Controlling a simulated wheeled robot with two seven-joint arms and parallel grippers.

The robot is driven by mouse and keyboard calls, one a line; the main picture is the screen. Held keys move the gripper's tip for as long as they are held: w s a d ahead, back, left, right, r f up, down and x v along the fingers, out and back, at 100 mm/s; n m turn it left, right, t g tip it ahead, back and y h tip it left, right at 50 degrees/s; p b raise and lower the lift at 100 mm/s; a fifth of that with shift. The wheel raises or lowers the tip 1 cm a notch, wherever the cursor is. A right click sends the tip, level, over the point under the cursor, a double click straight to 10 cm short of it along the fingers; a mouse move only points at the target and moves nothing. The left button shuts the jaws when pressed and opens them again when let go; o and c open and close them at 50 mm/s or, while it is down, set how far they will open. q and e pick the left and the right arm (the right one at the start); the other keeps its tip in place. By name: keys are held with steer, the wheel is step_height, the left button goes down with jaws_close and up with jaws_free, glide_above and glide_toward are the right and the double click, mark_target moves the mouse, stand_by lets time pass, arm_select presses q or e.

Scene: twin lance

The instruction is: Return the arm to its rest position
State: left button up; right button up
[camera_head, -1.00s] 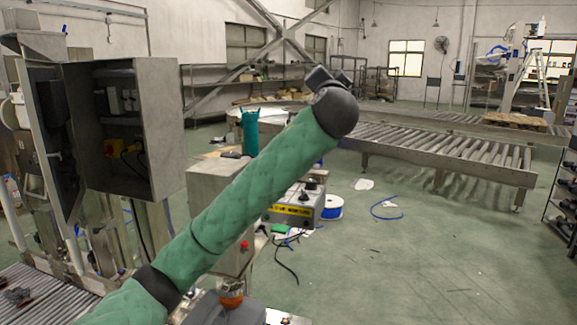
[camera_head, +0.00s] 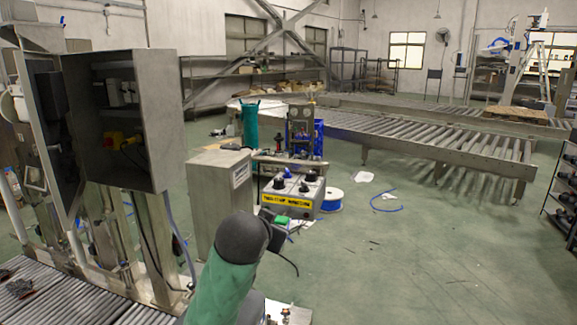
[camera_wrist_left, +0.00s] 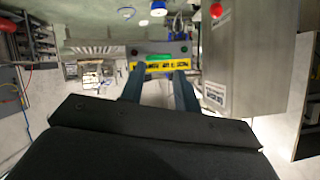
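My left arm, in a green quilted sleeve, rises from the bottom middle of the head view and ends in a dark rounded joint, with a small black part at its right. The left gripper (camera_wrist_left: 158,90) shows in the left wrist view as two dark fingers standing apart. I see nothing held between them. A grey control box with a yellow label (camera_head: 290,203) lies beyond the arm's end; it also shows past the fingertips in the left wrist view (camera_wrist_left: 160,66). My right gripper is in neither view.
A grey cabinet (camera_head: 219,200) stands left of the control box, near the arm. An open metal enclosure (camera_head: 120,130) stands further left. A roller conveyor (camera_head: 430,145) runs at the back right. The floor at the lower right is mostly clear.

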arm_select(q)
steer(key=s+a+f+n+g, duration=0.1)
steer(key=s+a+f+g, duration=0.15)
steer(key=s+f, duration=0.6)
steer(key=s+a+f+n+g, duration=0.1)
steer(key=s+a+f, duration=0.35)
steer(key=f, duration=0.75)
steer(key=s+a+f+n+g, duration=0.1)
steer(key=s+a+f+g, duration=0.15)
steer(key=s+f, duration=0.6)
steer(key=s+a+f+g+y, duration=0.1)
steer(key=s+f+g, duration=0.3)
steer(key=s+f, duration=1.1)
steer(key=s, duration=0.3)
steer(key=shift+s+n+g, duration=0.25)
steer(key=shift+n+g, duration=0.05)
